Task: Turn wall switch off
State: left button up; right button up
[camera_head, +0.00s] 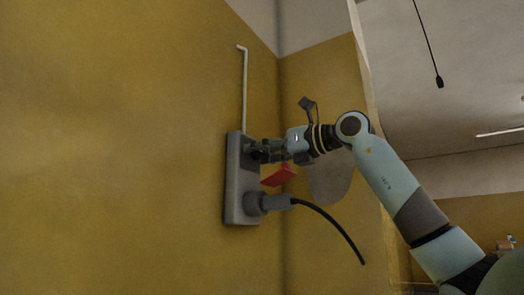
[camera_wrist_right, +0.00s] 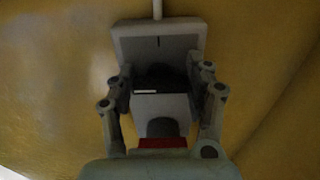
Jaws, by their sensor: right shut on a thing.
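The wall switch is a tall grey box (camera_head: 233,205) fixed to the yellow wall. My right gripper (camera_head: 256,153) reaches it from the right and is shut on the dark switch knob at the box's upper part. The knob's exact angle is too dark to read. A red piece (camera_head: 278,176) hangs just below the gripper; part of it shows in the wrist view (camera_wrist_right: 162,143). My left gripper is not in view.
A grey plug (camera_head: 270,202) sits in the lower part of the box, and its black cable (camera_head: 330,220) curves down to the right. A white conduit (camera_head: 244,85) rises from the box top. A wall corner stands close to the right. The wall at left is bare.

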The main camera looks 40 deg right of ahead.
aim_at(265, 152)
dwell(0.4)
jog(key=o, duration=1.2)
jog(key=shift+d, duration=0.1)
jog(key=v, duration=0.6)
jog(key=shift+d+f, duration=0.1)
jog(key=shift+d, duration=0.05)
jog(key=shift+s, duration=0.7)
jog(key=shift+d, duration=0.1)
